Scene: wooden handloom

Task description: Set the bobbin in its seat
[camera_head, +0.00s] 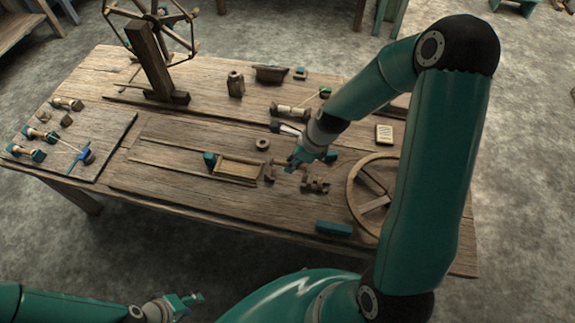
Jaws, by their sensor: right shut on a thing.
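My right gripper (295,162) reaches down over the middle of the table from the right. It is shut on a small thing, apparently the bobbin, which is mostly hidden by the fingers. Just below it are small wooden blocks (316,186), and another upright wooden piece (270,171) stands to its left. Which of these is the seat, and whether the bobbin touches it, I cannot tell. My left gripper (188,302) is low at the front, off the table and away from these things. Its fingers are too small to read.
An open wooden tray (240,180) lies left of my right gripper. A spoked wheel (374,205) lies at right, with a teal block (334,228) in front. Several wound bobbins (38,134) lie at far left. A wooden post (150,60) with a reel stands at the back.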

